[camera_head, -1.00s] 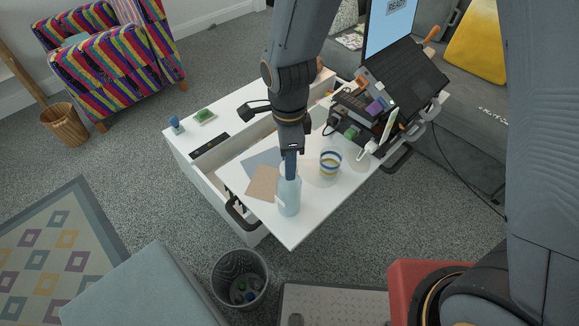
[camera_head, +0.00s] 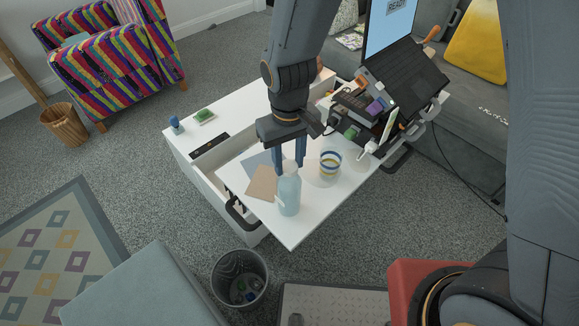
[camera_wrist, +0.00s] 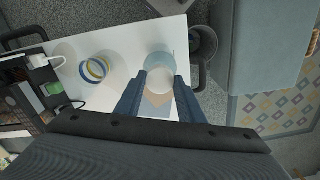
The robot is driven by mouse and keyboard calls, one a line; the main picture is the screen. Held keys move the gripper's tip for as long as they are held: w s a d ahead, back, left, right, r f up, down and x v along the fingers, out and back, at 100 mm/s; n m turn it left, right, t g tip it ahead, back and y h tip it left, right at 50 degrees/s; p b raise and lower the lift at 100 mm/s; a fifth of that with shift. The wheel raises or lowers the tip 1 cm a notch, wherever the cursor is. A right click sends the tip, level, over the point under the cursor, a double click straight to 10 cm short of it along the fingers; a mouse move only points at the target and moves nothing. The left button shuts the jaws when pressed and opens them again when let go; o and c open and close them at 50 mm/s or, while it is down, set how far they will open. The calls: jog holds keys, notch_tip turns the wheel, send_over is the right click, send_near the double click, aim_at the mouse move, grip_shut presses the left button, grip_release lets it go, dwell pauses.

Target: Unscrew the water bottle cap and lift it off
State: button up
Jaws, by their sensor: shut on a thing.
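A pale blue water bottle (camera_head: 289,196) stands upright near the front corner of the white tabletop. Its whitish cap (camera_wrist: 160,84) lies between the two blue fingers of my gripper (camera_head: 290,167) in the wrist view. My gripper points down from above and is shut on the cap, one finger on each side. The bottle (camera_wrist: 157,60) shows just beyond the cap in the wrist view. The cap appears at the bottle's top; I cannot tell whether there is a gap between cap and neck.
A glass with blue and yellow bands (camera_head: 329,163) stands to the right of the bottle. Brown paper (camera_head: 262,184) lies to its left. A cluttered black rack (camera_head: 385,95) fills the table's right end. A wire bin (camera_head: 240,277) stands on the floor in front.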

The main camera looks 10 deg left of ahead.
aim_at(289, 165)
jog(key=shift+r+p, duration=0.8)
jog(key=shift+r, duration=0.05)
dwell(0.7)
jog(key=shift+r+p, duration=1.8)
jog(key=shift+r, duration=0.2)
jog(key=shift+w, duration=0.1)
